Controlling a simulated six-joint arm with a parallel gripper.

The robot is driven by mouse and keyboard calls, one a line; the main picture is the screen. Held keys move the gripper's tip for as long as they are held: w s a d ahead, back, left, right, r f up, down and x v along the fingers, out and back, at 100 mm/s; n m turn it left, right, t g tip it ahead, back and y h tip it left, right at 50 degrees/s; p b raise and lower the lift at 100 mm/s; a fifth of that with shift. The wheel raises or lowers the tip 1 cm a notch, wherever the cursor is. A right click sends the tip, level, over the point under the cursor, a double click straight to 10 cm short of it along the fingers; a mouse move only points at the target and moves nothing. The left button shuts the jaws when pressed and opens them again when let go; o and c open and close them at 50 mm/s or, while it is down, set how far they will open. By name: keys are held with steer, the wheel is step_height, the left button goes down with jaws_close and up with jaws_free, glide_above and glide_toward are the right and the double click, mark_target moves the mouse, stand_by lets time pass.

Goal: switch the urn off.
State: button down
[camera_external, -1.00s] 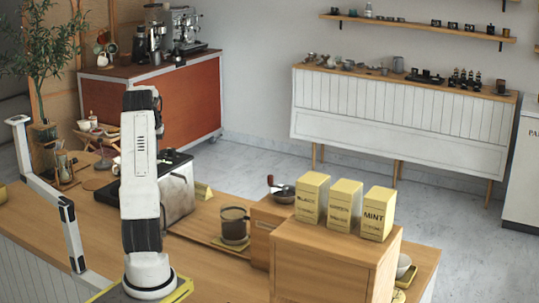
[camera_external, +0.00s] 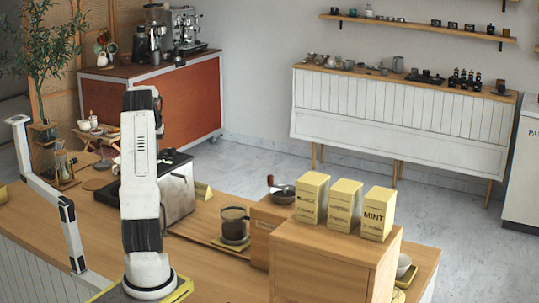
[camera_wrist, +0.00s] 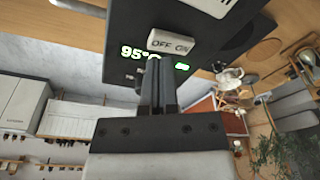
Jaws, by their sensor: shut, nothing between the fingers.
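The urn (camera_external: 179,192) is a silver box with a dark top on the wooden counter, partly hidden behind my arm in the external view. In the wrist view its black panel (camera_wrist: 112,30) carries a pale rocker switch (camera_wrist: 170,42) marked OFF and ON. A green 95° readout (camera_wrist: 135,53) and a small green light (camera_wrist: 182,67) glow below the switch. My gripper (camera_wrist: 158,68) is shut and empty, its fingertips just below the switch and in front of the readout. Whether they touch the panel cannot be told. The external view hides the fingers behind my arm.
A glass pot (camera_external: 234,224) stands on the counter right of the urn. A grey angled post (camera_external: 68,225) stands at the left. Cups and a plant are farther back.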

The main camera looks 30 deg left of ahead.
steer(key=shift+f, duration=1.2)
stand_by(1.5)
steer(key=shift+r, duration=3.55)
steer(key=shift+m, duration=0.8)
steer(key=d+f, duration=0.1)
steer(key=d, duration=0.2)
steer(key=d+f, duration=0.2)
steer(key=d, duration=0.2)
steer(key=w+d+f, duration=0.1)
steer(key=d, duration=0.3)
steer(key=shift+w+d+f, duration=0.1)
steer(key=shift+d+f, duration=0.15)
steer(key=shift+f, duration=0.05)
steer(key=s+d+f+m, duration=0.1)
steer(key=s+d+f, duration=0.3)
steer(key=d, duration=0.4)
steer(key=s+d+f+m, duration=0.2)
steer(key=s+d+f, duration=0.2)
steer(key=s+d, duration=0.3)
steer(key=s+d+f+m+t, duration=0.1)
steer(key=s+d+f, duration=0.3)
steer(key=d, duration=0.5)
steer(key=shift+s+f+h, duration=0.15)
steer(key=shift+s+h, duration=0.25)
steer(key=shift+s, duration=0.4)
